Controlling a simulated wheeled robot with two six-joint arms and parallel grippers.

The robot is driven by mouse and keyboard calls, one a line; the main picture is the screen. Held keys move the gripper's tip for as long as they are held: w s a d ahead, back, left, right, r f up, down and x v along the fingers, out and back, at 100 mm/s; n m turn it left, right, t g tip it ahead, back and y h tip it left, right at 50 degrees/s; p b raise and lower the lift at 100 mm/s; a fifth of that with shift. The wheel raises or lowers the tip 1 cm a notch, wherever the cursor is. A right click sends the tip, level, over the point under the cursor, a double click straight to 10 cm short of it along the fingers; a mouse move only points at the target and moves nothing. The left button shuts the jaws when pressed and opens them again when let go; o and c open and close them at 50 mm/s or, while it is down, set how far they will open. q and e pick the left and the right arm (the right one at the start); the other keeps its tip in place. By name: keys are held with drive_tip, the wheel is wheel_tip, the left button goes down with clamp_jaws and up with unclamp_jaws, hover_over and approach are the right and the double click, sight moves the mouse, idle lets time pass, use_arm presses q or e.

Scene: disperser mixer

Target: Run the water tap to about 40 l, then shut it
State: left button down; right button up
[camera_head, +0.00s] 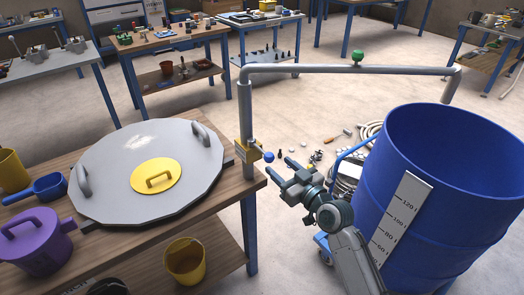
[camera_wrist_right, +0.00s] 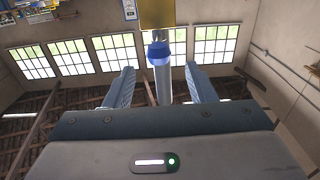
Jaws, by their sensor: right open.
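The water tap is a yellow valve body (camera_head: 243,152) on a grey upright pipe, with a blue ball knob (camera_head: 268,156) sticking out to the right. My right gripper (camera_head: 281,168) is open and empty, its fingers pointing at the knob from the lower right, a little short of it. In the right wrist view the blue knob (camera_wrist_right: 158,53) lies ahead, between the lines of the two fingers. The pipe (camera_head: 330,69) runs over to a large blue drum (camera_head: 425,220) with a white litre scale (camera_head: 401,215). No water is visible in the drum; its bottom is hidden. My left gripper is out of view.
A wooden table (camera_head: 215,215) at left holds a large grey lid (camera_head: 110,170), a purple can (camera_head: 35,245) and a blue scoop (camera_head: 50,187). A green ball knob (camera_head: 358,55) sits on the overhead pipe. Hoses and small parts lie on the floor behind my gripper.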

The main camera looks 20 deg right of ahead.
sight(266, 153)
drive_tip(key=p+x, duration=0.1)
drive_tip(key=x, duration=0.7)
drive_tip(key=shift+w+f, duration=0.1)
clamp_jaws()
